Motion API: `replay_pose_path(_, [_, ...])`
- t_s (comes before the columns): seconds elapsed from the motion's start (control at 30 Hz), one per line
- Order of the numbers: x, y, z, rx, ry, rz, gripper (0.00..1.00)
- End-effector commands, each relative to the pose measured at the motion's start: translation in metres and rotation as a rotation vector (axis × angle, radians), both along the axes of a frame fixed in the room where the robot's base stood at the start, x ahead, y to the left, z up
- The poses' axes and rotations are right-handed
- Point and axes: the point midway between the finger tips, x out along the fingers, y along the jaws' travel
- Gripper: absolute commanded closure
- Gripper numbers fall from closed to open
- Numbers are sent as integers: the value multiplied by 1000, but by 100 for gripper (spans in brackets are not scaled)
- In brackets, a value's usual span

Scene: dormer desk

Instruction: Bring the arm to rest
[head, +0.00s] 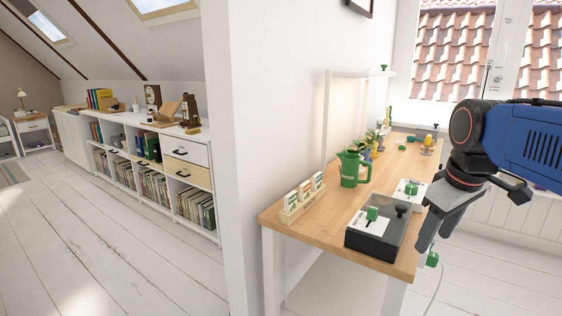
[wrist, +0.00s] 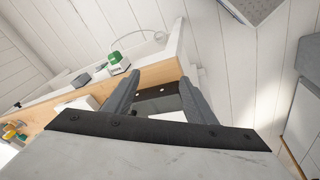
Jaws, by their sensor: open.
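My gripper (head: 434,240) hangs from the blue and black arm at the right of the head view, its fingers pointing down and slightly left. It is by the right edge of the wooden desk (head: 330,208), near the black and white box. The wrist view shows its two grey fingers (wrist: 159,78) spread apart. I see nothing held between them. A dark and white thing shows beyond the gap, partly hidden by the fingers and the gripper's body.
A black box with a white panel and green switch (head: 370,224) stands at the desk's front. Behind are a seed-packet rack (head: 302,198), a green watering can (head: 353,168) and a white block with a green top (head: 410,189). Open floor (head: 110,250) lies left.

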Motion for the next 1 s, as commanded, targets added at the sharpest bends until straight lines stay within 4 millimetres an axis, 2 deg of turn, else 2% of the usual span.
replay_pose_path(0.03, [-15,6,-13,12,-17,-36,49])
replay_pose_path(0.3, [-77,27,-86,101,-105,-263,49])
replay_pose_path(0.5, [-105,34,-125,156,-147,-376,49])
replay_pose_path(0.67, [-112,36,-136,173,-158,-408,49])
replay_pose_path(1.0, [-112,36,-137,174,-158,-411,49])
